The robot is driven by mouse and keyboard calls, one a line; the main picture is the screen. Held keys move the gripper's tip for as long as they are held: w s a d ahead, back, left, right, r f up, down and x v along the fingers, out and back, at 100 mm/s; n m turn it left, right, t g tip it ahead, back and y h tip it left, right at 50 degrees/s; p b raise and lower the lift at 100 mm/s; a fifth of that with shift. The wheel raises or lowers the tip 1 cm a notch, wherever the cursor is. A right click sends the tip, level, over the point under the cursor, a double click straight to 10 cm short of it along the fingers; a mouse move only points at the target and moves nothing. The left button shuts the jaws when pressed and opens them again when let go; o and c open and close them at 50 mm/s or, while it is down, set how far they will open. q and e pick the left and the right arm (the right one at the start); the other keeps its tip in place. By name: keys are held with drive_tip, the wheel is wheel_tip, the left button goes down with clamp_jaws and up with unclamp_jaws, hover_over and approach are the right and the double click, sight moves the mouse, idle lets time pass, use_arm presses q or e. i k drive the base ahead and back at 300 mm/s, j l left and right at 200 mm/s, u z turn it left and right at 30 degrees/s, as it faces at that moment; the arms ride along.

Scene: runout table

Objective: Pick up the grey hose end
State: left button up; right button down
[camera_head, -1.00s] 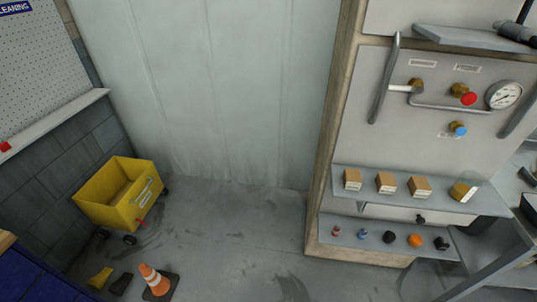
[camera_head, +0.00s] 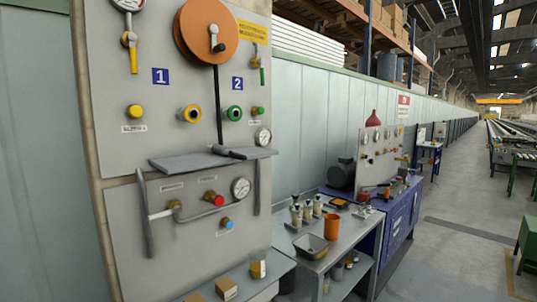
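A dark grey cylindrical piece (camera_head: 229,152), which looks like the hose end, lies on a small grey shelf (camera_head: 185,163) on the panel. A dark hose (camera_head: 218,105) runs straight down to it from the orange reel (camera_head: 206,31) above. The piece is small in view, so its exact shape is hard to tell. Neither of my grippers is in view.
The panel has a yellow port (camera_head: 190,113), a green port (camera_head: 233,112) and a pressure gauge (camera_head: 240,187). Below is a shelf with small boxes (camera_head: 226,289). A grey bench (camera_head: 345,250) stands right of it. Open floor (camera_head: 450,255) lies further right.

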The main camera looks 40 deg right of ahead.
sight(216, 149)
drive_tip(key=z, duration=0.8)
drive_tip(key=i+j, duration=0.4)
